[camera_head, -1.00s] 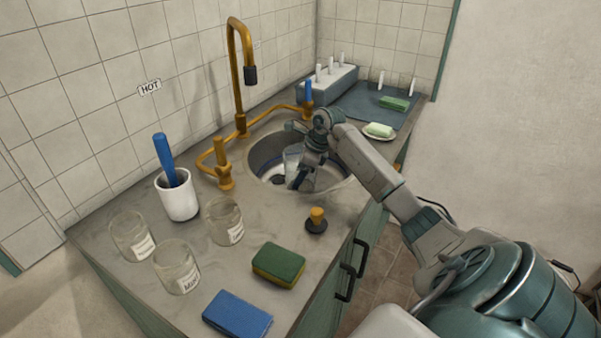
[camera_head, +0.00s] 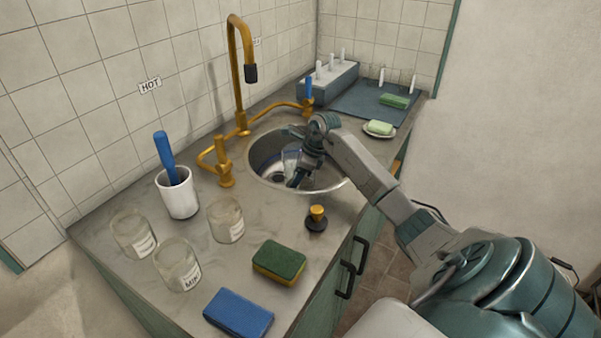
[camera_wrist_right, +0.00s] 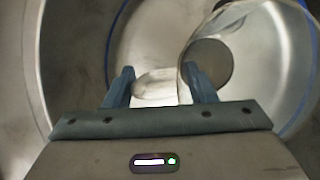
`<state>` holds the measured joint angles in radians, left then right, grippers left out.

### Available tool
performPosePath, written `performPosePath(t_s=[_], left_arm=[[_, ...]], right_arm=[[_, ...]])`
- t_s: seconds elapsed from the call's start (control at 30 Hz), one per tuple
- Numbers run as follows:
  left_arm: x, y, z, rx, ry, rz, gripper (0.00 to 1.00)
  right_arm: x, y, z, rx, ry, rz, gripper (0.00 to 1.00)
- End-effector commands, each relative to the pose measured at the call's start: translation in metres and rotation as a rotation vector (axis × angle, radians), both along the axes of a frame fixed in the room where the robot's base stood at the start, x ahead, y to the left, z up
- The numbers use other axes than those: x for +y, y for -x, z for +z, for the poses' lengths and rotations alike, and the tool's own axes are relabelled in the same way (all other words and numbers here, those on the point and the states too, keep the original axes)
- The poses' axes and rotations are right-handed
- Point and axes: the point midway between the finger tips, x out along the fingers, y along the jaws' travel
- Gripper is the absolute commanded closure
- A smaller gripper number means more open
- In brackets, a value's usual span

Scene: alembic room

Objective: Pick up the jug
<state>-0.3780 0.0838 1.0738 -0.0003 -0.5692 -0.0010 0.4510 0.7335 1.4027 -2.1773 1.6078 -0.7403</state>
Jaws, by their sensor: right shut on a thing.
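The clear glass jug (camera_head: 290,158) is inside the round metal sink (camera_head: 258,166), partly hidden by my right gripper. My right gripper (camera_head: 296,178) reaches down into the sink at the jug's right side. In the right wrist view, the see-through jug (camera_wrist_right: 255,65) fills the right side. The two blue-grey fingers of the gripper (camera_wrist_right: 160,82) stand apart, with a pale, clear part of the jug between them. The gripper is shut on the jug; the exact contact is hard to see through the glass. My left gripper is out of view.
A brass tap (camera_head: 236,75) arches over the sink's back edge. A black stopper with a yellow knob (camera_head: 317,216) stands at the front rim. Several glass jars, a white cup (camera_head: 179,200) and two sponges stand on the left. A soap dish (camera_head: 379,129) lies to the right.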

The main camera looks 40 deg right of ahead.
Motion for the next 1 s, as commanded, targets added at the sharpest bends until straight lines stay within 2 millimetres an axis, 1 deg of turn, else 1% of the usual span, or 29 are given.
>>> performPosePath(t_s=[0.03, 0.27, 0.47, 0.83, 1.0], left_arm=[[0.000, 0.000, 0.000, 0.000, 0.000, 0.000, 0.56], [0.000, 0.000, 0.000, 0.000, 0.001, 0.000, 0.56], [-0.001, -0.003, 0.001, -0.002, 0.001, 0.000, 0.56], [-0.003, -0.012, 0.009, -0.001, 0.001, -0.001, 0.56], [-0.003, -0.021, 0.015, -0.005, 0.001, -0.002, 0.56]], right_arm=[[0.000, -0.001, 0.002, -0.006, 0.003, 0.001, 1.00], [0.000, -0.001, 0.003, -0.005, 0.002, 0.000, 1.00], [-0.001, -0.001, 0.009, -0.006, 0.003, 0.001, 1.00], [-0.001, -0.001, 0.037, -0.008, 0.003, 0.001, 1.00], [-0.001, -0.001, 0.052, -0.008, 0.003, 0.000, 1.00]])
